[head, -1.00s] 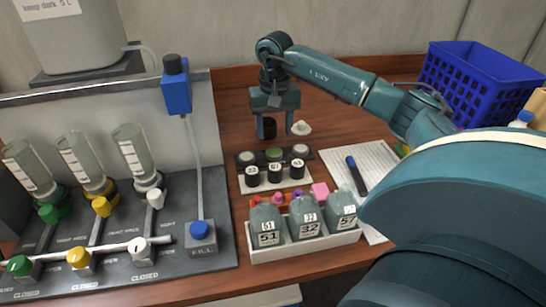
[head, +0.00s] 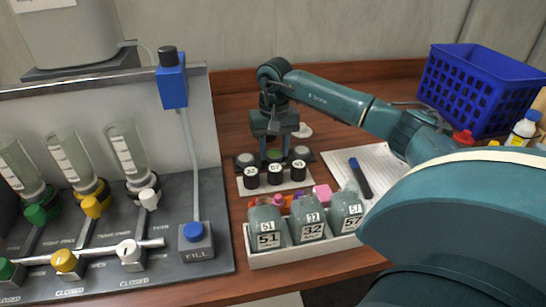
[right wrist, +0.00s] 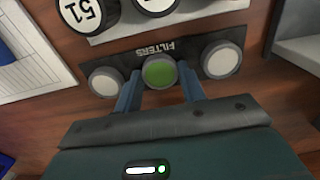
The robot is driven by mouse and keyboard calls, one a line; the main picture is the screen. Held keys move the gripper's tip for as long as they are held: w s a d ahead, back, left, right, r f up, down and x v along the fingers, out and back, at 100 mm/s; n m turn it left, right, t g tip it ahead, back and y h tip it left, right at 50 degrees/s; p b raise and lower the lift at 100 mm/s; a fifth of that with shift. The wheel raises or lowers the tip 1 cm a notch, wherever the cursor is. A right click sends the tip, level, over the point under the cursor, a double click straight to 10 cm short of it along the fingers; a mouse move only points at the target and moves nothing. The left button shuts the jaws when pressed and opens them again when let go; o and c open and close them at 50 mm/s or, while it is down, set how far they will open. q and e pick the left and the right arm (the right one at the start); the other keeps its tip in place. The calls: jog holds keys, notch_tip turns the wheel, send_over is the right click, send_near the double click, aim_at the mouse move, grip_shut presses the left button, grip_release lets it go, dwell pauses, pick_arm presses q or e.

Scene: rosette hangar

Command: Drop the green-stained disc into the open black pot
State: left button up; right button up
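The green-stained disc (right wrist: 159,74) sits in the middle place of the dark filter strip (right wrist: 131,60), between two whitish discs. In the head view it is mostly hidden by my right gripper (head: 274,152). In the right wrist view the fingertips of my right gripper (right wrist: 160,88) are apart, one at each side of the disc's near edge. Nothing is clearly gripped. Several black pots with numbered white tops (head: 275,174) stand on a white stand in front of the strip. No open black pot shows clearly now; the arm covers the area behind the strip. My left gripper is out of view.
A white tray of numbered grey bags (head: 305,253) stands in front. A white round piece (head: 304,131) lies behind the gripper. Paper with a blue marker (head: 360,177) lies at right, below the blue crate (head: 478,85). A valve panel (head: 190,275) fills the left.

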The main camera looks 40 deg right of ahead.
aim_at(274, 154)
jog(key=c, duration=0.3)
jog(key=shift+c, duration=0.2)
jog(key=shift+r+p, duration=1.25)
jog(key=shift+r, duration=0.3)
